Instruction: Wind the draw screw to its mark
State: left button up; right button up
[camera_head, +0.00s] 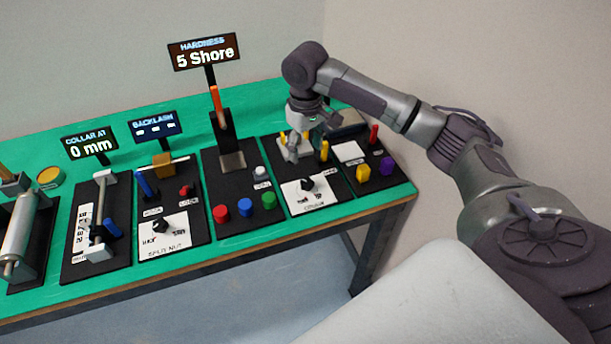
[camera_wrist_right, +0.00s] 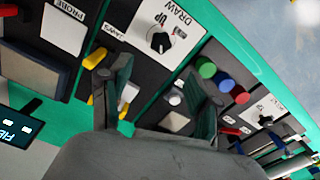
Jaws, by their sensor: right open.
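The draw screw's black panel carries a white plate with a black dial knob (camera_head: 307,184). In the right wrist view the plate reads DRAW and UP beside the same knob (camera_wrist_right: 160,42). A yellow post (camera_head: 323,150) stands behind the plate, and yellow parts also show in the wrist view (camera_wrist_right: 95,58). My right gripper (camera_head: 292,155) is above the back of this panel, behind the knob and apart from it. In the wrist view its two fingers (camera_wrist_right: 162,85) are spread and nothing is held between them. The screw itself is not clear under the gripper. My left gripper is out of view.
Left of the panel are red, blue and green buttons (camera_head: 245,206) and a tilted orange lever (camera_head: 217,105) under a sign reading 5 Shore. Right is a panel with yellow and purple knobs (camera_head: 387,166). Farther left are the split nut (camera_head: 162,226) and collar (camera_head: 100,225) panels.

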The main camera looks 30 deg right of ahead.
aim_at(306, 180)
notch_tip(306, 180, down, 11)
jog(key=shift+r+p, duration=0.15)
jog(key=shift+p, duration=0.3)
